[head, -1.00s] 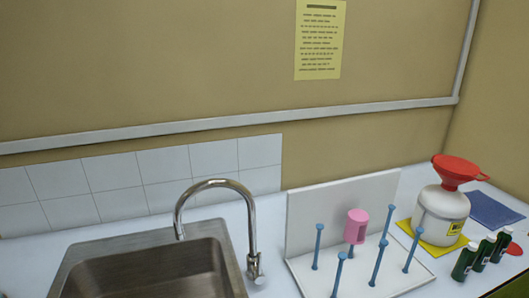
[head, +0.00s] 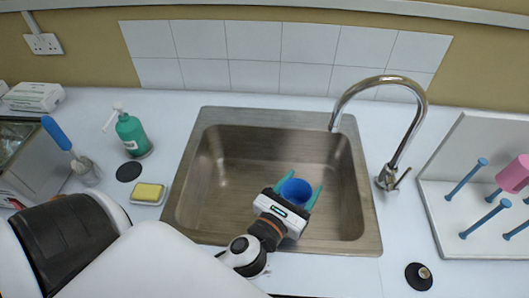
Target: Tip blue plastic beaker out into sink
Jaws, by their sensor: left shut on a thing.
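The blue plastic beaker (head: 295,191) is between the fingers of my left gripper (head: 299,187), over the front right part of the sink. My left gripper is shut on it. The beaker's round blue end faces up toward the camera; its tilt and contents cannot be told. The steel sink (head: 205,185) is set in the white counter, its basin around and below the beaker. My right gripper is not in view.
A curved tap (head: 405,100) rises at the sink's back right. A drying rack (head: 470,140) with blue pegs and a pink cup (head: 513,174) stands right. A green soap bottle (head: 132,133), yellow sponge (head: 148,192) and black stopper (head: 418,276) lie around the sink.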

